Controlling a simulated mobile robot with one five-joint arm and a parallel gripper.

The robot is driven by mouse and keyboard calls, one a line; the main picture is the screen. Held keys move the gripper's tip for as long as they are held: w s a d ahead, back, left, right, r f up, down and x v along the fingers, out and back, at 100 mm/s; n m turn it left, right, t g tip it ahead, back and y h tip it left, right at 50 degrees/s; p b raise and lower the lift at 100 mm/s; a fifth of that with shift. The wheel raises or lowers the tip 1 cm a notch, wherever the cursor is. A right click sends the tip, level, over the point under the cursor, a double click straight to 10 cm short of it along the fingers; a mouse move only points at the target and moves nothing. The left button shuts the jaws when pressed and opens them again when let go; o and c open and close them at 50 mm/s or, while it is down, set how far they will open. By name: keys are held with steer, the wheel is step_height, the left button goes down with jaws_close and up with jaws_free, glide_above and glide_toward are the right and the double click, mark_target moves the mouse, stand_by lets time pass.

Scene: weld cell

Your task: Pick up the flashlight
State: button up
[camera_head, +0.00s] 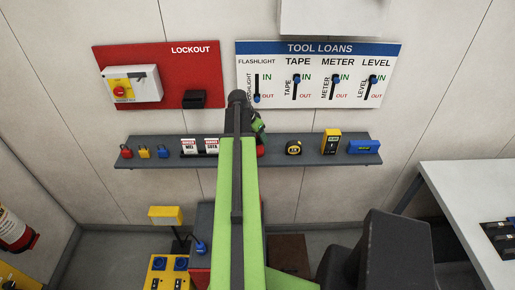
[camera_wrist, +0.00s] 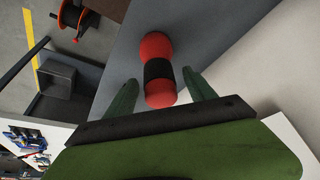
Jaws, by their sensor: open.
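The flashlight (camera_wrist: 158,47), red with a black middle band, lies on the grey shelf (camera_wrist: 212,45) in the wrist view. Its near red end reaches between the two green fingertips of my open gripper (camera_wrist: 159,77), with gaps on both sides. In the head view, only a small red part of the flashlight (camera_head: 261,150) shows beside my green arm, which hides the rest. My gripper (camera_head: 258,124) is mostly hidden there too.
The shelf (camera_head: 218,147) also holds padlocks (camera_head: 144,152) and danger tags at the left, and a tape measure (camera_head: 293,148), yellow meter (camera_head: 331,141) and blue level (camera_head: 363,147) at the right. The tool loans board (camera_head: 316,85) is on the wall above.

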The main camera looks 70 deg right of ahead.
mark_target(259, 140)
steer(key=b+x, duration=0.2)
steer(key=x, duration=0.2)
steer(key=shift+f+b, duration=0.15)
steer(key=shift+b, duration=0.25)
steer(key=shift+a, duration=0.1)
jaws_close()
